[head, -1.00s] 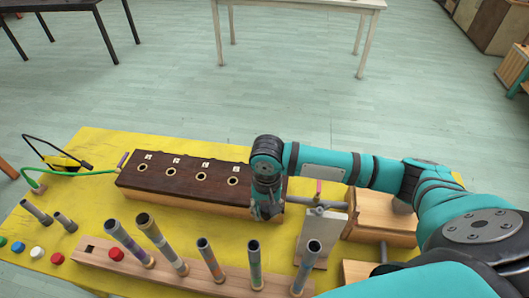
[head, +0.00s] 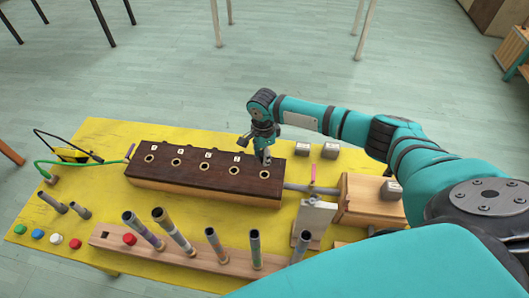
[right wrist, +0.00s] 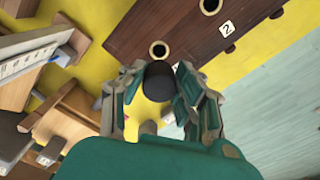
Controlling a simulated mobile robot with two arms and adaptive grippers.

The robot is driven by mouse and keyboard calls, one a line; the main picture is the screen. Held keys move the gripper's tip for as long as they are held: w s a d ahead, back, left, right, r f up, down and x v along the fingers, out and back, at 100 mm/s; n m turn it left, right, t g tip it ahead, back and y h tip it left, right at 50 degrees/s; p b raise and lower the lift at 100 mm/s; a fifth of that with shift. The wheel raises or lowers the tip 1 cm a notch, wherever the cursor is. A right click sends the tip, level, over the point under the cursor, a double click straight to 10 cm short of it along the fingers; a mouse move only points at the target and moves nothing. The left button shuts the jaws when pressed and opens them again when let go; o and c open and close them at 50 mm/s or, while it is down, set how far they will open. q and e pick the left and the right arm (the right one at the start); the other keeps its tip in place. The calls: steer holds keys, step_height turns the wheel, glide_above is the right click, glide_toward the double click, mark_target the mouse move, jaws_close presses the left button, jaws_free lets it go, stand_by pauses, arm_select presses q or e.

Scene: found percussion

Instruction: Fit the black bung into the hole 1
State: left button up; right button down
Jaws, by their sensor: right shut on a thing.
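The black bung (right wrist: 159,80) is between the fingers of my right gripper (right wrist: 157,88) in the right wrist view, and the gripper is shut on it. In the head view my right gripper (head: 264,157) is at the right end of the dark-topped wooden box (head: 190,171), just behind the rightmost hole (head: 264,174). That hole, nearest the bung, also shows in the right wrist view (right wrist: 159,49), open and light-rimmed; its label is hidden. The neighbouring hole (right wrist: 210,5) is beside a "2" label (right wrist: 227,28). The bung looks apart from the hole. My left gripper is out of view.
A wooden rack (head: 188,254) with several upright tubes stands in front of the box.

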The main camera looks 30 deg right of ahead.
steer(key=b, duration=0.2)
glide_above(264, 170)
steer(key=s, duration=0.2)
steer(key=shift+w+a+f, duration=0.1)
steer(key=shift+a+f, duration=0.05)
steer(key=shift+f, duration=0.8)
steer(key=shift+w+a+f, duration=0.1)
steer(key=shift+a+f, duration=0.05)
steer(key=shift+f, duration=0.8)
steer(key=shift+a+f, duration=0.15)
steer(key=shift+f, duration=0.8)
steer(key=shift+p, duration=0.3)
steer(key=shift+p, duration=0.45)
steer(key=shift+p, duration=0.4)
steer(key=shift+f+b, duration=0.85)
steer(key=shift+f, duration=0.95)
steer(key=c, duration=0.9)
jaws_free()
